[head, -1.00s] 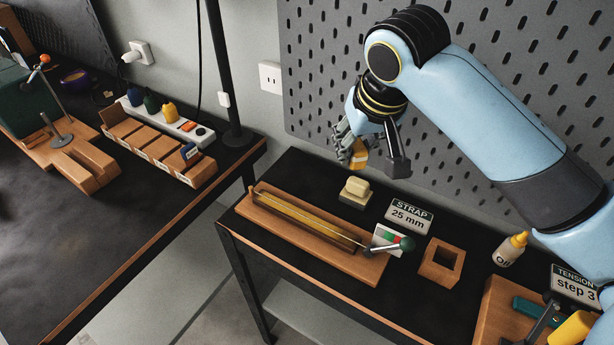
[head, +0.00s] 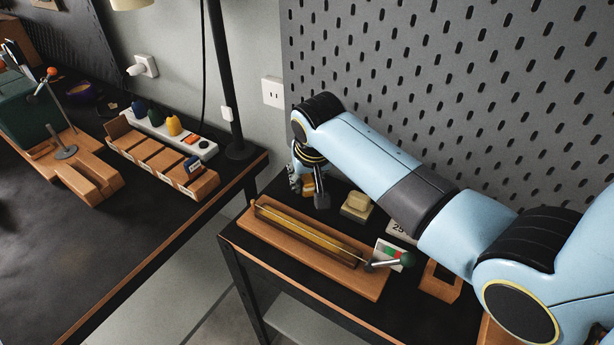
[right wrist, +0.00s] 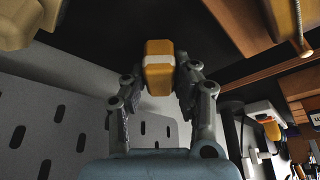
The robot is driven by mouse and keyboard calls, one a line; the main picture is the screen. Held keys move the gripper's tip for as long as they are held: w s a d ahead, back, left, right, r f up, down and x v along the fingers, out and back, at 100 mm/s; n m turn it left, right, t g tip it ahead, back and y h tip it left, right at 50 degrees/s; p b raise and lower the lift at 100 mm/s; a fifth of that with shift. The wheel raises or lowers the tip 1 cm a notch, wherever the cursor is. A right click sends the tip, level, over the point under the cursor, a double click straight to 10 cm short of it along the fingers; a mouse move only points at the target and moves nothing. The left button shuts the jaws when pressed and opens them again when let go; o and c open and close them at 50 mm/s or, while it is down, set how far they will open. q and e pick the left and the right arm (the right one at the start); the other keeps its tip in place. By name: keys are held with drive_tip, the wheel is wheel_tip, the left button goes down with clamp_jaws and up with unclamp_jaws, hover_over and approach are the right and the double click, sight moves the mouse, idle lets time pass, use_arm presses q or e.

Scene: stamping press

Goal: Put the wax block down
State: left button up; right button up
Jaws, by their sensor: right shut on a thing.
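The wax block, an orange-yellow block with a white band, is between the fingers of my right gripper (head: 303,186). In the head view only a small orange part of the wax block (head: 308,191) shows, low over the back left corner of the black bench. In the right wrist view the wax block (right wrist: 159,75) sits between both fingertips, and my right gripper (right wrist: 160,88) is shut on it. I cannot tell whether the block touches the bench top. My left gripper is not in view.
A pale block on a dark base (head: 357,206) stands just right of the gripper. A wooden fixture (head: 285,234) with a brass rod lies in front. The grey pegboard (head: 450,90) rises behind. A wooden compartment tray (head: 160,150) is on the left table.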

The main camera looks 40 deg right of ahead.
drive_tip(key=shift+f, duration=0.2)
drive_tip(key=o, duration=1)
drive_tip(key=shift+r, duration=0.1)
drive_tip(key=v, duration=1.2)
drive_tip(key=shift+s, duration=0.1)
drive_tip(key=shift+a, duration=0.1)
